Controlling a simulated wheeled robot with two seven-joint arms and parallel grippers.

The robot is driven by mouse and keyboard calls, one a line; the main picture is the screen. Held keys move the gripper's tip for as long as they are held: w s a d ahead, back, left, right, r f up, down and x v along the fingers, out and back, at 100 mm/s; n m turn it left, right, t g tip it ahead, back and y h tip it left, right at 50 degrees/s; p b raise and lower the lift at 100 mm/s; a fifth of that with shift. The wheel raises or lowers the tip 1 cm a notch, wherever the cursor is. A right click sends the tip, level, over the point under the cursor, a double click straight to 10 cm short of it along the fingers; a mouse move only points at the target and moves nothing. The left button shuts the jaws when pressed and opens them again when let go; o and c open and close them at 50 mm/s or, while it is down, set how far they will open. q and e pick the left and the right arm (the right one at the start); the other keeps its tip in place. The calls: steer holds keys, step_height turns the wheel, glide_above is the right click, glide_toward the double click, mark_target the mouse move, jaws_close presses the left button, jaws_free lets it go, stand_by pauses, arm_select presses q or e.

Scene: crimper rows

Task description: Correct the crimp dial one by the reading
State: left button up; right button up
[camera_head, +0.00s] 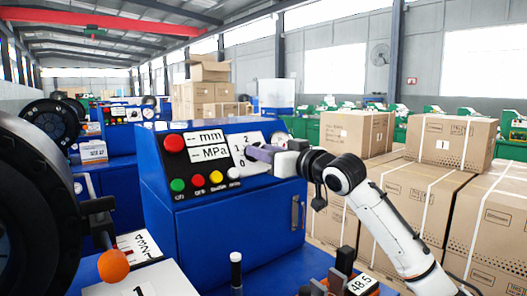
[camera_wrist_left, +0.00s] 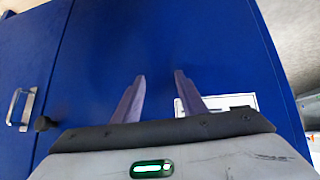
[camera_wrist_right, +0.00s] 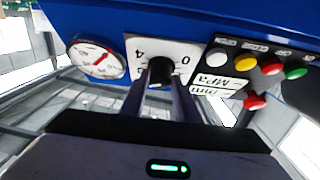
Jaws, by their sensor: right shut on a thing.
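The blue control box (camera_head: 230,225) carries a white dial plate (camera_head: 239,143) marked with numbers, among them 1, 2 and 0. My right gripper (camera_head: 262,153) is at this plate. In the right wrist view, the black dial knob (camera_wrist_right: 160,70) sits between the fingers of my right gripper (camera_wrist_right: 160,85), which are shut on it; 4 and 0 show beside it. The display (camera_head: 208,145) reads dashes beside mm and MPa. A small block (camera_head: 362,284) shows 48.5. My left gripper (camera_wrist_left: 158,78) is open and empty, facing a blue panel (camera_wrist_left: 100,50).
A red button (camera_head: 173,143) and several coloured buttons (camera_head: 197,181) sit left of the dial. A round gauge (camera_wrist_right: 97,60) is near the plate. Cartons (camera_head: 455,142) are stacked at right.

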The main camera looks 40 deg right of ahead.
steer(key=shift+w+a+r+m+g+h+p, duration=0.15)
steer(key=shift+m+g+h+p, duration=0.9)
steer(key=shift+m, duration=1.4)
steer(key=shift+w+a+r+m+g+h+p, duration=0.1)
steer(key=shift+a+m+g+h+p, duration=0.2)
steer(key=shift+m+g+h+p, duration=1.25)
steer(key=shift+w+a+r+m+h+p, duration=0.15)
steer(key=shift+m+h+p, duration=0.55)
steer(key=shift+m+p, duration=1.8)
steer(key=shift+s+f+m+b, duration=0.1)
steer(key=shift+m+b, duration=0.85)
steer(key=shift+m, duration=0.25)
steer(key=o, duration=1)
steer(key=shift+o, duration=0.2)
